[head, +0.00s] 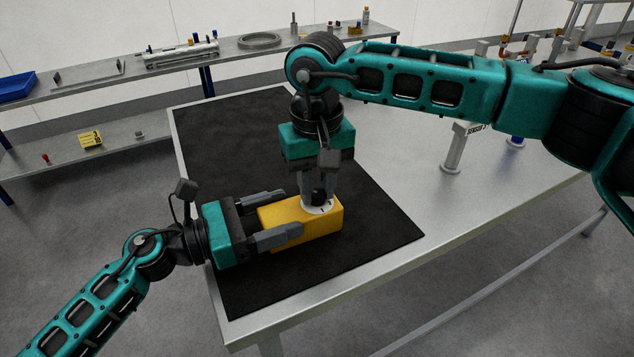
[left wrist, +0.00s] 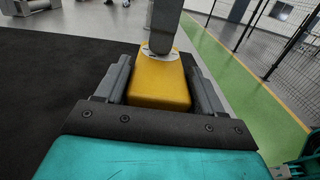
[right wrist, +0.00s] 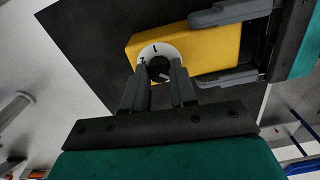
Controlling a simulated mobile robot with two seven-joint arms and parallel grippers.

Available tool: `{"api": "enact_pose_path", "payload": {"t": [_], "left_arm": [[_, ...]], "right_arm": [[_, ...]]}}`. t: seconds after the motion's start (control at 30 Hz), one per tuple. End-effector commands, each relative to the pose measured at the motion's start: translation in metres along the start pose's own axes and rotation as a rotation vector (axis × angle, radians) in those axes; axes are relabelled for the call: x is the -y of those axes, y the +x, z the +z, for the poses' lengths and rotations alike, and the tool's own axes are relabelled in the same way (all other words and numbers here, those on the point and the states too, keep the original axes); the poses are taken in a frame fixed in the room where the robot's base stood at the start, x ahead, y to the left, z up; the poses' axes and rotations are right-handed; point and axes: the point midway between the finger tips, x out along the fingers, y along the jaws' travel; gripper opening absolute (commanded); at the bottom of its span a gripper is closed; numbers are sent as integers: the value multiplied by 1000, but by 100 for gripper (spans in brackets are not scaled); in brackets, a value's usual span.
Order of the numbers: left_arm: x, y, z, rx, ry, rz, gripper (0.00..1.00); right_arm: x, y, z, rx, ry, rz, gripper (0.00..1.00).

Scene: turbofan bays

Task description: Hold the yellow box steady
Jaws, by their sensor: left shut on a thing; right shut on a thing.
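The yellow box (head: 322,226) lies on the black mat (head: 380,236) on the table. A white dial plate (right wrist: 149,50) with dark marks and a black knob (right wrist: 159,68) sits on its top near one end. My left gripper (head: 285,212) is shut on the box from the left, one finger along each long side; the box also shows between its fingers in the left wrist view (left wrist: 160,85). My right gripper (head: 318,194) points down from above and is shut on the black knob. The fingers partly hide the knob and dial.
The grey table (head: 460,222) has free room right of the mat. A grey post with a sign (head: 456,150) stands there. Behind, a shelf (head: 110,80) holds a blue tray (head: 16,86), and several parts; a small yellow carton (head: 90,139) lies on its lower level.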

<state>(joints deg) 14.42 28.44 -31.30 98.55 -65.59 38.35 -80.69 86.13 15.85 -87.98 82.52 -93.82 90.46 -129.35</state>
Motion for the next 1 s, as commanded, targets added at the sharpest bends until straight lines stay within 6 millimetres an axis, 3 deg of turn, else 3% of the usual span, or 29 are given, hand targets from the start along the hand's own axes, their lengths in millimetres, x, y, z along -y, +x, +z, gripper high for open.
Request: {"api": "enact_pose_path", "payload": {"t": [0.3,0.87,0.9,1.0], "left_arm": [[-1,-1,-1,-2,0,2,24],[-1,-1,-1,-2,0,2,24],[-1,-1,-1,-2,0,2,24],[-1,-1,-1,-2,0,2,24]], "right_arm": [[-1,-1,-1,-1,-128,2,0],[-1,-1,0,-1,-157,2,0],[-1,-1,0,-1,-157,2,29],[-1,-1,0,-1,-157,2,39]]}}
